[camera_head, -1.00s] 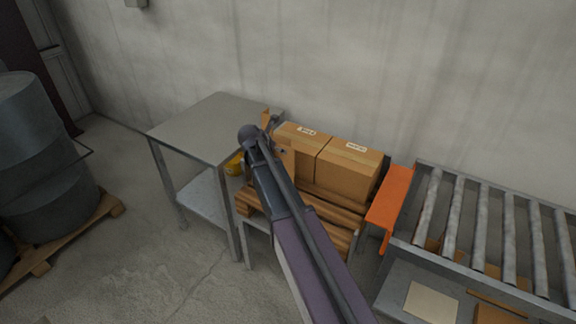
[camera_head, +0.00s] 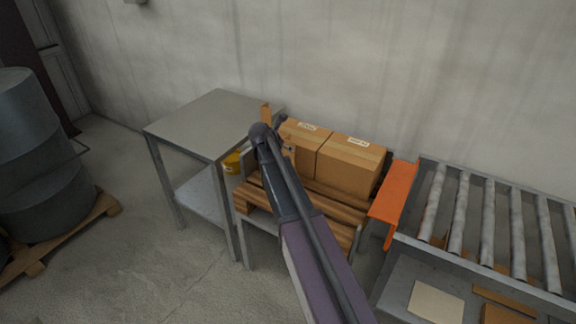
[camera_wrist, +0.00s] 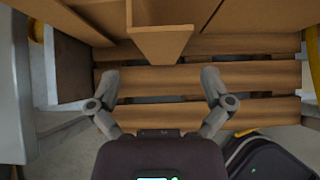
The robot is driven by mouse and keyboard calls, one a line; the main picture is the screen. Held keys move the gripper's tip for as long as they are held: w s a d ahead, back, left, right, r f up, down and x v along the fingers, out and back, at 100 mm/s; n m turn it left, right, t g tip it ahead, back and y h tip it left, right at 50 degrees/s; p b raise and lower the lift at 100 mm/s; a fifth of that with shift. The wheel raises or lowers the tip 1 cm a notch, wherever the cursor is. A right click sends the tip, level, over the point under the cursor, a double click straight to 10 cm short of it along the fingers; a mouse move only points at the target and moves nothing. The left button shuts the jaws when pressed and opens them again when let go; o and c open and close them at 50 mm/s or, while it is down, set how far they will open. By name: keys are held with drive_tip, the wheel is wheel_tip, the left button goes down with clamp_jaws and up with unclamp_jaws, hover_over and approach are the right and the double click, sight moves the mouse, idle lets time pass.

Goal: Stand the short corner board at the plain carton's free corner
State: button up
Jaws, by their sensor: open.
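A brown corner board (camera_wrist: 160,42) with an angled section stands in the wrist view, top centre, in front of brown carton faces (camera_wrist: 245,15). In the head view, an upright brown strip (camera_head: 265,112), probably this board, shows above my wrist. Two cartons stand side by side on a wooden pallet: a left one (camera_head: 303,135) and a right one (camera_head: 350,168), both with white labels. I cannot tell which is the plain one. My gripper (camera_wrist: 160,78) is open, its fingers spread below the board, with nothing between them. The board's foot seems close to the pallet slats.
The pallet (camera_head: 325,205) rests on a low stand. A grey table (camera_head: 205,120) is at its left, an orange plate (camera_head: 393,192) and roller conveyor (camera_head: 490,230) at its right. A dark rounded object (camera_wrist: 270,158) is at lower right in the wrist view.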

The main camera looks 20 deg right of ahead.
sight(288, 152)
drive_tip(key=shift+w+d+f, duration=0.25)
drive_tip(key=shift+d+f, duration=0.05)
drive_tip(key=shift+f, duration=0.15)
drive_tip(key=b+x, duration=0.3)
drive_tip(key=shift+s+f, duration=0.1)
drive_tip(key=shift+f, duration=0.25)
drive_tip(key=shift+b+x, duration=0.65)
drive_tip(key=shift+x, duration=0.25)
drive_tip(key=shift+d+r, duration=0.1)
drive_tip(key=c, duration=1.1)
drive_tip(key=shift+r, duration=0.1)
